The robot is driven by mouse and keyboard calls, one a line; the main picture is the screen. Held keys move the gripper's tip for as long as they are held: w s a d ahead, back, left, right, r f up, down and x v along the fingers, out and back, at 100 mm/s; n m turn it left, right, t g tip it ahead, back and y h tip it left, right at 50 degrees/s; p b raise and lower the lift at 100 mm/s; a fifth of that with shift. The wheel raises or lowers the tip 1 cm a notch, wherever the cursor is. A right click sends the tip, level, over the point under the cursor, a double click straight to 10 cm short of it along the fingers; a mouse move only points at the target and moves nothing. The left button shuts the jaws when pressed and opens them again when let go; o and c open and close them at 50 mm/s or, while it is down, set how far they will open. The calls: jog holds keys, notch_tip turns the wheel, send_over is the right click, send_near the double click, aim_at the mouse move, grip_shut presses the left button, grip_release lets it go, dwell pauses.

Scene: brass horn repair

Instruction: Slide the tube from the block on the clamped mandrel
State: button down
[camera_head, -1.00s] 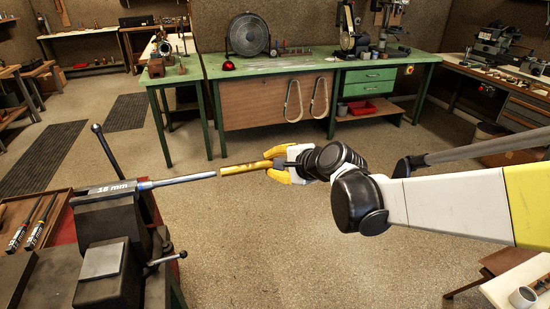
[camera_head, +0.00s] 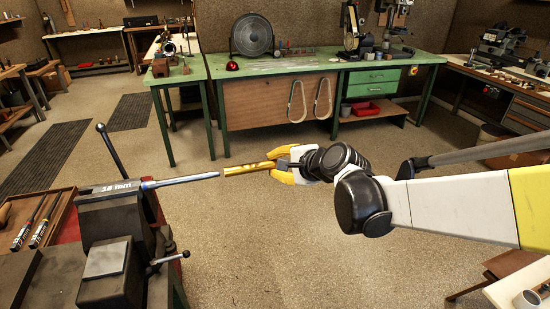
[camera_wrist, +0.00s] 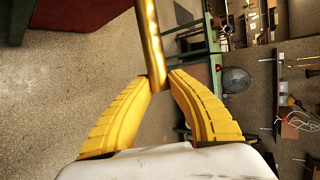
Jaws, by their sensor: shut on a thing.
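A brass tube (camera_head: 247,168) is held out in the air by my gripper (camera_head: 276,164). The yellow fingers are shut on its right end. The tube also shows in the wrist view (camera_wrist: 150,40), running up from between the fingertips (camera_wrist: 160,82). The grey steel mandrel (camera_head: 185,180) points right from a block marked 18 mm (camera_head: 112,190), clamped in a dark vise (camera_head: 112,235). The tube's free left end is close to the mandrel's tip, with a small gap in the picture. The two are roughly in line, the tube slightly tilted up to the right.
A wooden tray (camera_head: 62,215) with dark-handled tools lies left of the vise. A vise lever (camera_head: 110,150) rises behind the block. A green workbench (camera_head: 300,66) stands at the back. The floor below the tube is clear.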

aim_at(215, 175)
jog(key=shift+a, duration=0.15)
jog(key=shift+s+a, duration=0.3)
jog(key=shift+a, duration=0.65)
jog(key=shift+s+a, duration=0.3)
jog(key=shift+a, duration=0.6)
dwell(0.6)
jog(key=shift+s+a, duration=0.55)
jog(key=shift+a, duration=1.35)
jog(key=shift+s+a, duration=0.55)
jog(key=shift+a, duration=1.4)
jog(key=shift+s+a, duration=0.55)
jog(key=shift+a, duration=1.35)
jog(key=c, duration=1.3)
grip_release()
jog(key=v, duration=1.2)
